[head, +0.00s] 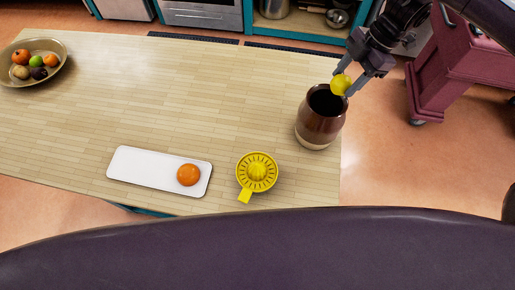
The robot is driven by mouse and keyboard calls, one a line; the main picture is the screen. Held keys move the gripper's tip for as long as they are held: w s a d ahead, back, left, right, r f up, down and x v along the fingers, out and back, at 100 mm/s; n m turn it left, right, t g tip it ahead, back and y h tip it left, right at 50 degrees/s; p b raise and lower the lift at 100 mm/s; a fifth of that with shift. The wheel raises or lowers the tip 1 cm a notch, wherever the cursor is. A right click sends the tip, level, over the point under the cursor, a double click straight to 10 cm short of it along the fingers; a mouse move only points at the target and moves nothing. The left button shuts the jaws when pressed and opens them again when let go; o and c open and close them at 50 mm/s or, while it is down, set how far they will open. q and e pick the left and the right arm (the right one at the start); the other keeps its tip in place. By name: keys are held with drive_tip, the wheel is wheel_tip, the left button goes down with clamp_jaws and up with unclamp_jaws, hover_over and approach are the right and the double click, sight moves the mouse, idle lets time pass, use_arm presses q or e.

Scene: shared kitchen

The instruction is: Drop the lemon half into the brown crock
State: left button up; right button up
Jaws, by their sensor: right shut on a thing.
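The brown crock (318,127) stands upright near the right edge of the wooden table, its dark mouth open at the top. The lemon half (340,84) is yellow and sits between the fingers of my right gripper (349,85). The gripper is shut on it and comes in from the upper right. My left gripper is not in view.
A yellow citrus juicer (257,173) sits left of and nearer than the crock. A white board (141,168) holds an orange (188,174). A bowl (57,73) of fruit stands far left. A maroon cart (452,65) stands beyond the table's right edge. The table's middle is clear.

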drive_tip(key=shift+f, duration=0.8)
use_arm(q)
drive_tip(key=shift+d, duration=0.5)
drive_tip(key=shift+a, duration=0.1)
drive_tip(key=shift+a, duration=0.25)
use_arm(e)
drive_tip(key=o, duration=1.2)
drive_tip(key=shift+r, duration=0.1)
drive_tip(key=shift+v, duration=3.85)
